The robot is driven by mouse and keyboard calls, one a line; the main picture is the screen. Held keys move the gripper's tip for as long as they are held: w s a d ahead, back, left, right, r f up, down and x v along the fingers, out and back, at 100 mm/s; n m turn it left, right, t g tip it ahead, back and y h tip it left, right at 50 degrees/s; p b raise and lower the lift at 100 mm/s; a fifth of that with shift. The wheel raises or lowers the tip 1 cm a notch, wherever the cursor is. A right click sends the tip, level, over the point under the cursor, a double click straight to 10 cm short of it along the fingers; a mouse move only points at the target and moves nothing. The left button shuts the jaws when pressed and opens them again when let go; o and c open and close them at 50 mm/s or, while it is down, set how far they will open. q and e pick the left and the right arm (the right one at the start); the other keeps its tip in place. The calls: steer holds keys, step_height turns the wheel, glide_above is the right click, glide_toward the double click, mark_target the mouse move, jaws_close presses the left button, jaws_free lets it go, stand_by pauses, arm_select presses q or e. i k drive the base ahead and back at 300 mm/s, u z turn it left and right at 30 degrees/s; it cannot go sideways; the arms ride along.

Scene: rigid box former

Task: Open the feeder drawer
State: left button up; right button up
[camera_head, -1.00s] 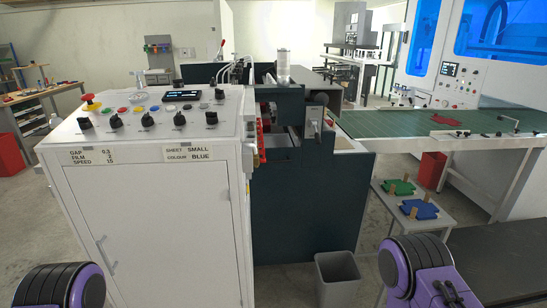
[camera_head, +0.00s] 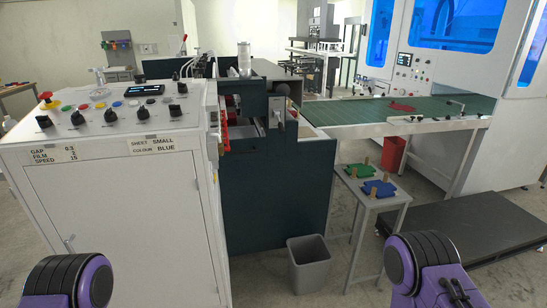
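I cannot pick out a part that is clearly the feeder drawer. The dark green machine (camera_head: 270,200) stands in the middle, with a roller, a metal cylinder (camera_head: 244,58) and red parts (camera_head: 223,125) near its top. The white control cabinet (camera_head: 115,215) stands left of it, with knobs and buttons on top and a closed door with a handle (camera_head: 69,244). Its labels read GAP 0.3, FILM 2, SPEED 15, SHEET SMALL, COLOUR BLUE. Only purple and black links of my two arms show at the bottom left and right; neither gripper is in view.
A grey bin (camera_head: 309,265) stands on the floor before the green machine. A small table (camera_head: 380,201) holds green (camera_head: 361,170) and blue (camera_head: 379,188) pieces. A green conveyor (camera_head: 345,112) bears a red piece (camera_head: 402,107). A dark platform (camera_head: 465,227) lies at right.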

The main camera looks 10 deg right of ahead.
mark_target(245, 142)
steer(key=u, duration=0.1)
steer(key=k, duration=0.25)
steer(key=z, duration=1.75)
steer(key=i, duration=2.05)
steer(key=u, duration=1.2)
steer(key=i, duration=0.75)
steer(key=u, duration=0.8)
